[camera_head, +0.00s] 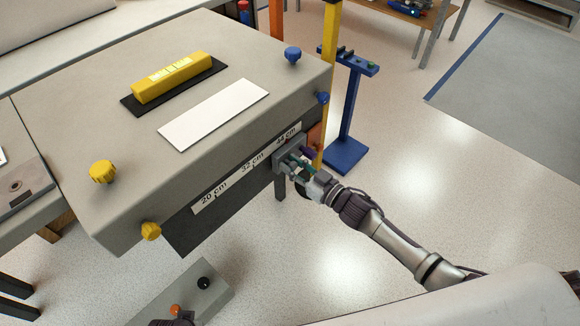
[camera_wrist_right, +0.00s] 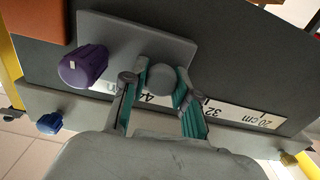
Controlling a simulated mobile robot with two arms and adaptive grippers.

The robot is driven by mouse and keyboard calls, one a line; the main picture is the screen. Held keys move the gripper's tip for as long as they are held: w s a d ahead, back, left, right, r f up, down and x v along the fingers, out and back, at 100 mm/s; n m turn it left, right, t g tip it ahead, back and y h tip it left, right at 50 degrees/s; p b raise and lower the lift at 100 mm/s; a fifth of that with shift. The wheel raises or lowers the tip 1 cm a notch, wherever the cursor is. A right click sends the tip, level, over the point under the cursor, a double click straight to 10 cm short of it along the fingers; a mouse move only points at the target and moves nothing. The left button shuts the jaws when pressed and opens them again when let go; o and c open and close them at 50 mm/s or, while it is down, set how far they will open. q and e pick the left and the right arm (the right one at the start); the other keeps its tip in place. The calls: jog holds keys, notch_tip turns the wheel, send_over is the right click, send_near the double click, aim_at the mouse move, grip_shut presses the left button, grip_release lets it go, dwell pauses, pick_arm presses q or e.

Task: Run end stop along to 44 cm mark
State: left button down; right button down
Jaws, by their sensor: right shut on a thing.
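The end stop is a grey plate (camera_head: 283,158) on the front face of the grey bench, with a purple knob (camera_head: 309,153) at its right. It sits just below the 44 cm label (camera_head: 288,134) on the white scale strip (camera_head: 222,193). My right gripper (camera_head: 299,165) is at the plate. In the right wrist view, its teal fingers (camera_wrist_right: 155,100) close around the round grey grip of the end stop (camera_wrist_right: 161,77). The purple knob (camera_wrist_right: 84,66) stands beside them. The gripper partly hides the 44 cm label there. My left gripper's jaws are not visible.
The bench top (camera_head: 80,100) carries a yellow level (camera_head: 170,77) and a white plate (camera_head: 214,114). Yellow knobs (camera_head: 103,171) and blue knobs (camera_head: 293,54) stick out near its edges. A yellow post (camera_head: 330,50) and a blue stand (camera_head: 347,150) stand beyond its right end.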

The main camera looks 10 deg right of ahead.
jog(key=shift+w+d, duration=0.2)
jog(key=shift+d, duration=0.05)
jog(key=c, duration=0.9)
grip_release()
jog(key=shift+s, duration=0.1)
jog(key=shift+s+d, duration=0.1)
jog(key=shift+s, duration=0.1)
jog(key=v, duration=1.1)
jog(key=shift+s+d, duration=0.15)
jog(key=shift+s, duration=0.05)
jog(key=shift+f, duration=0.1)
